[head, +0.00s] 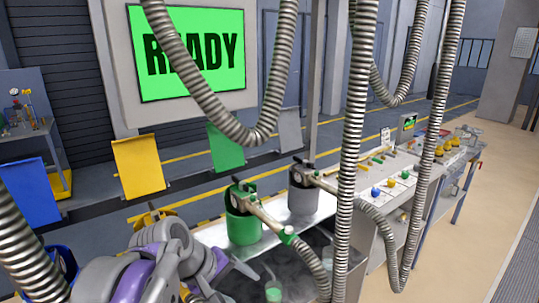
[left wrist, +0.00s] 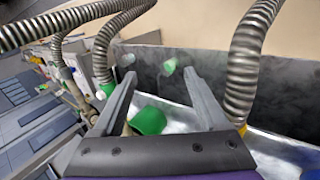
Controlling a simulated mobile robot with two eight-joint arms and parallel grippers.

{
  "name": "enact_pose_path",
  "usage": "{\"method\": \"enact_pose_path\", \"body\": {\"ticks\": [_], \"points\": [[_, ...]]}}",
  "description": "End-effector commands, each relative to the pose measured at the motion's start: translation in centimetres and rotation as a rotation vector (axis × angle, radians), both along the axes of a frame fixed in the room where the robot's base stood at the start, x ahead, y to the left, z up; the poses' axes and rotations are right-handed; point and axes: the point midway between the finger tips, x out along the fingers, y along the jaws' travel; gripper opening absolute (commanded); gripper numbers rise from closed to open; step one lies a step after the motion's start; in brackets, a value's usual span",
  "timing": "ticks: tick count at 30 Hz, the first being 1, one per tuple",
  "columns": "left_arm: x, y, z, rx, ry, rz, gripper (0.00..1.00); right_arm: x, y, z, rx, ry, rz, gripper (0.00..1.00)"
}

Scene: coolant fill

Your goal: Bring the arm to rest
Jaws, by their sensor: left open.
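My left arm, purple and grey, comes in at the lower left of the head view (head: 150,270). In the left wrist view my left gripper (left wrist: 160,75) is open, its two fingers spread wide with nothing held. A green-topped object (left wrist: 147,121) shows below and between the fingers; I cannot tell its distance from them. A small green-ended container (left wrist: 170,66) lies beyond the fingertips. My right gripper is not in view.
Grey ribbed hoses (head: 348,150) hang close around the arm. A green canister (head: 243,228) and a grey canister (head: 303,198) stand on the metal bench. A screen (head: 195,50) reads READY, partly covered by a hose. Open floor (head: 470,240) lies at the right.

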Motion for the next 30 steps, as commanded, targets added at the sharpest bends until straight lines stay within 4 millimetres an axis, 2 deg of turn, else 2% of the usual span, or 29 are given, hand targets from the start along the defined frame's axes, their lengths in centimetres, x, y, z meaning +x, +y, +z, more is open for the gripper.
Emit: {"method": "enact_pose_path", "body": {"ticks": [1, 5, 12, 15, 20, 30], "points": [[-1.7, 1.1, -1.9, 0.058, -0.029, -0.031, 0.76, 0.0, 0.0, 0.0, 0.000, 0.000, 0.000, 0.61], [-5.1, 3.6, -6.0, 0.202, -0.095, -0.120, 0.76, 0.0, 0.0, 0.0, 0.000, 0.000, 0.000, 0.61], [-12.3, 8.5, -14.7, 0.503, -0.202, -0.319, 0.76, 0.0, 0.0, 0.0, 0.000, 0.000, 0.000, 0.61], [-14.8, 10.1, -17.6, 0.605, -0.230, -0.392, 0.76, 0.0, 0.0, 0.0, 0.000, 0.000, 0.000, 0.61], [-16.5, 11.2, -19.6, 0.682, -0.246, -0.449, 0.76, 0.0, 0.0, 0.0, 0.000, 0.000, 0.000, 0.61], [-16.5, 11.3, -19.7, 0.686, -0.247, -0.454, 0.76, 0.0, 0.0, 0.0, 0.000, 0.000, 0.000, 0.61]]}}
